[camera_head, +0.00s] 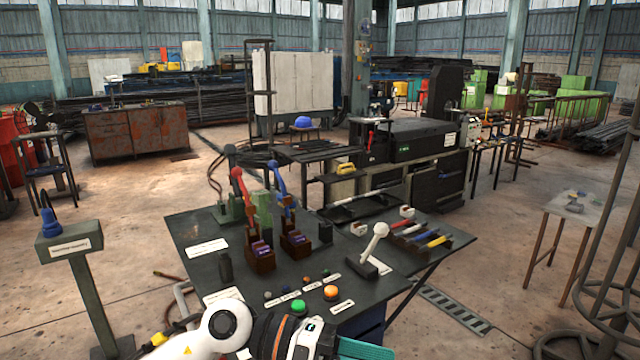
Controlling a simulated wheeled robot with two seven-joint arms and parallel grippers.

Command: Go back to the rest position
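One of my arms, white and black, comes in at the bottom left and reaches across the front edge of a dark control table (205,228). I take it for my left arm. Its end, with a teal part that seems to belong to my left gripper (366,349), is cut off by the bottom edge. Its fingers cannot be made out, so I cannot tell whether it is open or shut. My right gripper is not in view. On the table stand a red-handled lever (241,190), a blue-handled lever (280,185) and a white ball-topped lever (374,241).
The table also bears a green button (298,307), an orange button (331,293) and several coloured handles (420,237) at its right. A pedestal with a blue knob (50,222) stands at the left. A small table (573,204) stands at the right, with open floor around.

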